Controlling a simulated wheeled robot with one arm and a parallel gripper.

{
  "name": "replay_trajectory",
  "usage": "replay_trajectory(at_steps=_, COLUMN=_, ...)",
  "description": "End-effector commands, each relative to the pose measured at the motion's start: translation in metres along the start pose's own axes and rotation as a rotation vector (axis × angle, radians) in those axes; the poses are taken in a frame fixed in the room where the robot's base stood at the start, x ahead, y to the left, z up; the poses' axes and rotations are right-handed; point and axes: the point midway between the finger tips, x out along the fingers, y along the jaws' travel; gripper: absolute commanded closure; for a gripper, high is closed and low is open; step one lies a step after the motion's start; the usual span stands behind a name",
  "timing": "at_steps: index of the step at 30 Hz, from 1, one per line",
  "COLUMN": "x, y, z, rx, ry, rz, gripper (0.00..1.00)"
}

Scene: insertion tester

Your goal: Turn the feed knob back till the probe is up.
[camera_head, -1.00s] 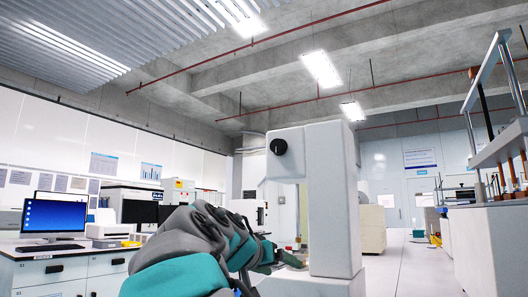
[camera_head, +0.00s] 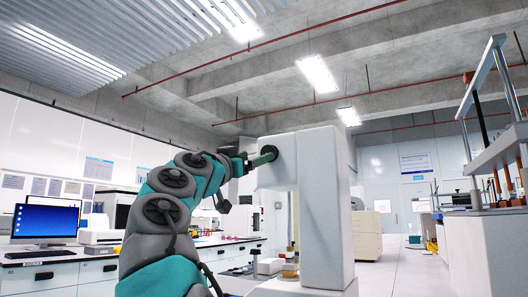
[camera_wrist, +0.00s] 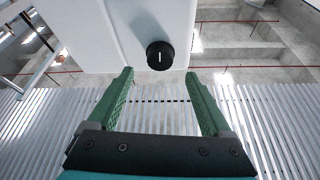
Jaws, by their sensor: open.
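The insertion tester (camera_head: 322,215) is a tall white C-shaped body in the middle of the head view. Its black round feed knob (camera_head: 270,150) is on the upper head, partly hidden by my gripper (camera_head: 264,158). In the wrist view the knob (camera_wrist: 160,55) shows whole, with a short white mark upright on its face. My gripper (camera_wrist: 159,73) is open and empty there, its green fingers to either side below the knob and apart from it in the picture. I cannot make out the probe.
Small pieces (camera_head: 290,265) sit at the tester's base. A desk with a monitor (camera_head: 45,220) is at the left. A metal-framed machine (camera_head: 495,170) stands at the right. Open floor (camera_head: 400,270) lies between it and the tester.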

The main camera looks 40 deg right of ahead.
Motion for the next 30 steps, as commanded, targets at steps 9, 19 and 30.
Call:
replay_trajectory(at_steps=9, x=0.045, y=-0.001, z=-0.001, rx=-0.002, ry=-0.003, rz=-0.001, gripper=0.17)
replay_trajectory(at_steps=19, x=0.056, y=0.001, z=-0.001, rx=-0.001, ry=0.000, rz=0.000, gripper=0.17)
replay_trajectory(at_steps=30, x=0.056, y=0.000, z=0.000, rx=-0.001, ry=0.000, rz=0.000, gripper=0.48)
